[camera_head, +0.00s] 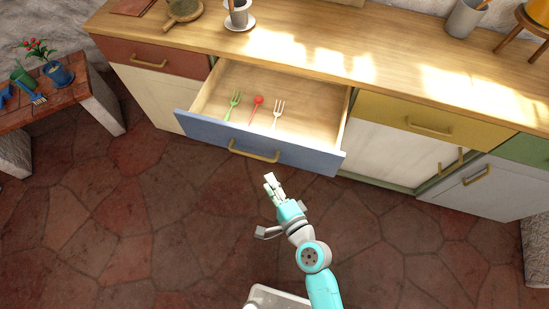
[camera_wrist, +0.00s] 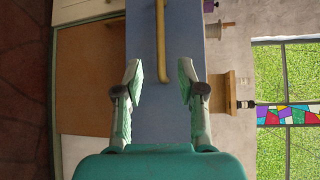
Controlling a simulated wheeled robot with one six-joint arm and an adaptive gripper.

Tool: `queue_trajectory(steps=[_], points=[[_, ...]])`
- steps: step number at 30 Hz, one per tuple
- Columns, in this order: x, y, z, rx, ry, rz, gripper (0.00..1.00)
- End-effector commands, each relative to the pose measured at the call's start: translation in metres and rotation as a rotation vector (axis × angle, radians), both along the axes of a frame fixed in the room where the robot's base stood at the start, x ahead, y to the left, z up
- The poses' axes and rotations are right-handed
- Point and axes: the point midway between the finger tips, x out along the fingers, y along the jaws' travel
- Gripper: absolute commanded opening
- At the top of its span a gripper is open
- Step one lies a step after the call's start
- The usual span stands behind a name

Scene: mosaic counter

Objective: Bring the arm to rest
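My arm reaches up from the bottom of the head view, with my gripper (camera_head: 272,183) in front of the open blue drawer (camera_head: 310,158). In the wrist view my gripper (camera_wrist: 160,72) has its two fingers spread apart with nothing between them. The blue drawer front (camera_wrist: 175,120) and its brass handle (camera_wrist: 161,45) show beyond the fingers. In the head view the handle (camera_head: 253,152) is apart from the fingertips. Inside the drawer lie a green fork (camera_head: 234,104), a red spoon (camera_head: 257,101) and a pale fork (camera_head: 278,112).
The wooden counter (camera_head: 400,80) runs along the back, with a cup on a saucer (camera_head: 239,24) and a grey utensil pot (camera_head: 465,20). A low brick-topped bench (camera_head: 85,108) with flowerpots stands at left. The stone floor (camera_head: 130,230) around my arm is clear.

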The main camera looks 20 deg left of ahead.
Motion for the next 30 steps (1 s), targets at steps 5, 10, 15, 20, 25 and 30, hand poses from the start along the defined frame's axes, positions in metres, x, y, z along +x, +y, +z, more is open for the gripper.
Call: queue_trajectory(steps=[5,10,15,20,25,30], points=[[0.0,0.0,0.0,0.0,0.0,0.0,0.39],[-0.003,-0.009,-0.003,-0.025,-0.011,-0.015,0.39],[-0.025,-0.06,-0.014,-0.177,-0.079,-0.095,0.39],[-0.061,-0.125,-0.018,-0.405,-0.173,-0.189,0.39],[-0.104,-0.183,-0.007,-0.654,-0.266,-0.262,0.39],[-0.149,-0.228,0.017,-0.906,-0.349,-0.304,0.39]])
